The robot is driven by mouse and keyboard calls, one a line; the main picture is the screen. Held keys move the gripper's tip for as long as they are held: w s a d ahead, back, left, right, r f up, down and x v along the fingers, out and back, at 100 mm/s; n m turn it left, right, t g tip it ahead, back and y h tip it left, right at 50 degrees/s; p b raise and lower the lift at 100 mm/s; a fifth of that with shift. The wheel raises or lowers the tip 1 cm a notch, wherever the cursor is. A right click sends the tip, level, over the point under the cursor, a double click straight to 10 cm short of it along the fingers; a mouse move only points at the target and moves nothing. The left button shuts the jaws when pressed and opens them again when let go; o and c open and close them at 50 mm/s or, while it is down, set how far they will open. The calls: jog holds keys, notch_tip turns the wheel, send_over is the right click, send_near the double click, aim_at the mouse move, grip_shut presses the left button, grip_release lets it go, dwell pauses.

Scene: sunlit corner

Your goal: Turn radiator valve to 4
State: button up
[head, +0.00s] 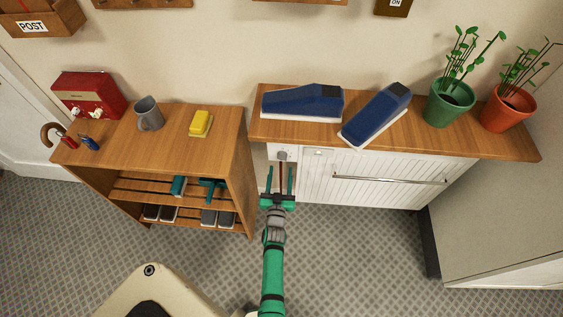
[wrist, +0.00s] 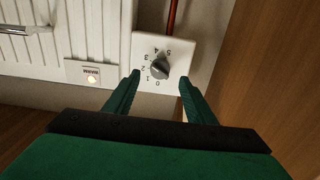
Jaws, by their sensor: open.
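The radiator valve is a dark grey round knob (wrist: 160,69) on a white square plate (wrist: 178,45). Numbers from 0 to 5 curve around its left side in the wrist view, with 0 at the bottom and 5 at the top. I cannot tell for sure which number the knob points to. The valve plate also shows in the head view (head: 283,152), at the radiator's left end. My gripper (head: 279,168) is open just in front of it. In the wrist view the green fingertips (wrist: 159,78) lie on either side of the knob, seemingly not touching it.
The white radiator (head: 365,180) has a towel bar (head: 390,181) and a small panel with a lit lamp (wrist: 92,78). A wooden shelf unit (head: 240,180) stands close on the left. A copper pipe (wrist: 172,15) runs by the valve.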

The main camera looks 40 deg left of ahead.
aim_at(282, 157)
jog(key=shift+x, duration=2.85)
jog(key=c, duration=1)
